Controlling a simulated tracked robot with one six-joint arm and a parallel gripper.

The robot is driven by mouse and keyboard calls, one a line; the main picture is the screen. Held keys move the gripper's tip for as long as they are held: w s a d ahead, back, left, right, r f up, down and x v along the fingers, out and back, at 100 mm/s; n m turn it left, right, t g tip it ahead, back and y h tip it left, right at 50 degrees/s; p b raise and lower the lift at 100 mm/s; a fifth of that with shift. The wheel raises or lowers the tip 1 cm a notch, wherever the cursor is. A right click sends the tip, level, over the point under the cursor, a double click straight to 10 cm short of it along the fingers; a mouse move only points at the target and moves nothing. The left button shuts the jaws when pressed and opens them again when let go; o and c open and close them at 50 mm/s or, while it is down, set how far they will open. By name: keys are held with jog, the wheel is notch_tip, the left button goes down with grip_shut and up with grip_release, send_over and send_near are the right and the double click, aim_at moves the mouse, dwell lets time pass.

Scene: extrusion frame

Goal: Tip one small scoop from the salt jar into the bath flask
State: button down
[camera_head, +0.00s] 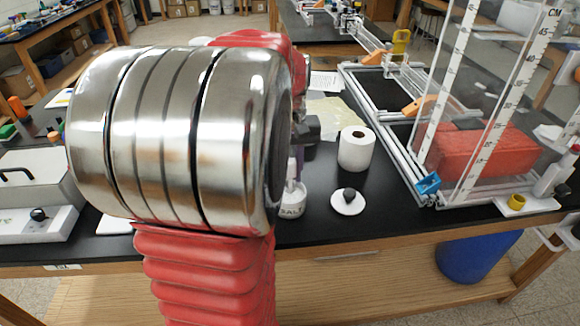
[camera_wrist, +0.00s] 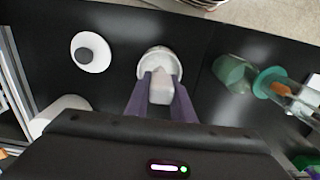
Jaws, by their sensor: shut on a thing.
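The white salt jar (camera_head: 291,209) stands on the black bench, its label partly hidden by my arm. In the wrist view its open round mouth (camera_wrist: 158,54) is just beyond my fingertips. My gripper (camera_wrist: 162,84) is shut on a pale, blocky piece, apparently the scoop's handle (camera_wrist: 161,92). The handle overlaps the jar's near rim; the scoop's bowl is not clear, so I cannot tell whether it is in the salt. A greenish glass vessel (camera_wrist: 232,73), possibly the bath flask, is right of the jar in the wrist view. My arm hides that area in the head view.
A white lid with a black knob (camera_head: 348,201) lies right of the jar, near the bench's front edge. A white paper roll (camera_head: 356,150) stands behind it. A teal-collared clear tube (camera_wrist: 272,82) is beside the glass vessel. A framed clear tank (camera_head: 490,110) fills the right.

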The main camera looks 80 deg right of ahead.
aim_at(290, 181)
jog(key=shift+f, duration=1.55)
jog(key=shift+r, duration=5)
jog(key=shift+s, duration=0.1)
